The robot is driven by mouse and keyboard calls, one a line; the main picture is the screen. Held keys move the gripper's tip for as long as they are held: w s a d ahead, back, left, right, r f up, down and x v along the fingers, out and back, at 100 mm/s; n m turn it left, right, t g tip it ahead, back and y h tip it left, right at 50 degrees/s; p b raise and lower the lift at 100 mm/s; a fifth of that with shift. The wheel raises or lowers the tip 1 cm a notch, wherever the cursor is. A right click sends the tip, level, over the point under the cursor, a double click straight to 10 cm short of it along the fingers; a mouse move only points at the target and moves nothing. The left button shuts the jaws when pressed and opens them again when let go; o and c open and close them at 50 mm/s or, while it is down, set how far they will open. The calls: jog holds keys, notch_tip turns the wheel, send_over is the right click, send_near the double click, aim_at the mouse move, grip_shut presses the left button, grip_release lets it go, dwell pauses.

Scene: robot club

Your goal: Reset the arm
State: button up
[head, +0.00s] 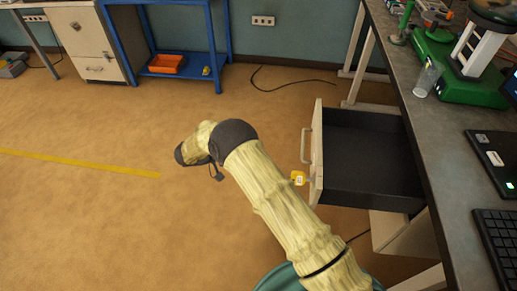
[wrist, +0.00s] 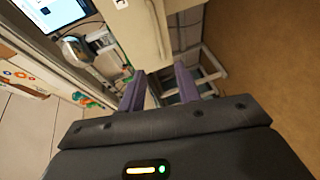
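My arm, in a pale yellow sleeve with dark joints, reaches up from the bottom of the head view and bends left over the open floor. Its far end points left, and the gripper fingers cannot be made out there. In the wrist view my gripper (wrist: 158,88) shows two purple-grey fingers standing apart, with nothing seen held between them.
A blue shelf (head: 215,40) with an orange bin (head: 166,63) stands behind. Floor (head: 80,220) on the left is clear.

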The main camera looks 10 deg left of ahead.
dwell(0.4)
jog(key=w+d+r+t+y, duration=0.4)
jog(key=w+r+y, duration=0.2)
jog(key=w+r, duration=0.15)
jog(key=w+d+r+t+y, duration=0.3)
jog(key=w+d+r+y, duration=0.25)
jog(key=w+r, duration=0.2)
jog(key=s+d+f+m+g+y, duration=0.1)
jog(key=s+d+g, duration=0.2)
jog(key=s+d, duration=0.55)
jog(key=s+d+m+g+y, duration=0.1)
jog(key=s+d+g, duration=0.25)
jog(key=s, duration=1.05)
jog(key=s+d+f+m+g+y, duration=0.15)
jog(key=s+d+g, duration=0.3)
jog(key=s, duration=0.75)
notch_tip(320, 180, up, 15)
jog(key=p, duration=1.4)
jog(key=shift+w+d+t, duration=0.25)
jog(key=shift+w+t, duration=0.05)
jog(key=shift+w, duration=0.1)
